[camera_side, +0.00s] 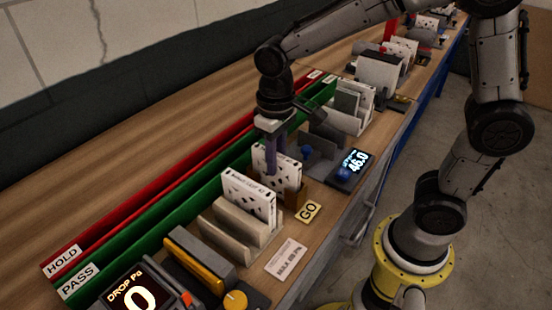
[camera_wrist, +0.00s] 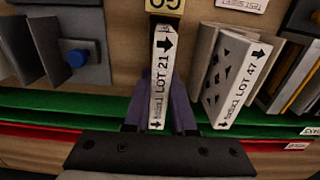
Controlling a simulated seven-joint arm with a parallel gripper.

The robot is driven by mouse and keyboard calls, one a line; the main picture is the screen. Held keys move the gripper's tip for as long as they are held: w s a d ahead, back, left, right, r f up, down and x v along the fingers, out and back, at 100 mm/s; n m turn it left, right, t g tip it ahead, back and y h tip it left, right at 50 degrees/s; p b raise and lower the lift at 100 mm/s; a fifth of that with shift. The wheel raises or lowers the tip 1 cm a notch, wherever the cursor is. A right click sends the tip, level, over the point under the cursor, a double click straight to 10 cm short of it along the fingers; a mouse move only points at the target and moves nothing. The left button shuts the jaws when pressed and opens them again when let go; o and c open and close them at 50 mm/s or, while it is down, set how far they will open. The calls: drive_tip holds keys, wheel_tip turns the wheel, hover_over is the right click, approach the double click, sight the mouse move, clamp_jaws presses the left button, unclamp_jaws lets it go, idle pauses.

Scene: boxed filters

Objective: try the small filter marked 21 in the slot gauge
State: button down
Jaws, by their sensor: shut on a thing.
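The small filter marked LOT 21 (camera_wrist: 160,75) is a thin white cardboard-framed panel with an arrow on its edge. It also shows in the side view (camera_side: 288,170), upright, with dark diamond holes on its face. My gripper (camera_side: 271,165) is shut on it, with a purple finger on each side in the wrist view (camera_wrist: 159,112). The slot gauge (camera_side: 296,195) is a brown block with a yellow GO tag (camera_side: 308,212). The filter stands at the gauge, its lower part hidden; I cannot tell how deep it sits in the slot.
A filter marked LOT 47 (camera_wrist: 232,85) stands in a rack close beside the gauge. A gauge reading 46.0 (camera_side: 356,160) is on the other side. Green PASS (camera_side: 130,245) and red HOLD (camera_side: 110,228) channels run behind. A Drop Pa display (camera_side: 135,298) stands at front left.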

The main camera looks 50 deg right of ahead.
drive_tip(key=shift+r, duration=0.15)
idle(0.3)
drive_tip(key=shift+r, duration=4)
drive_tip(key=shift+r, duration=0.1)
drive_tip(key=shift+r, duration=1.95)
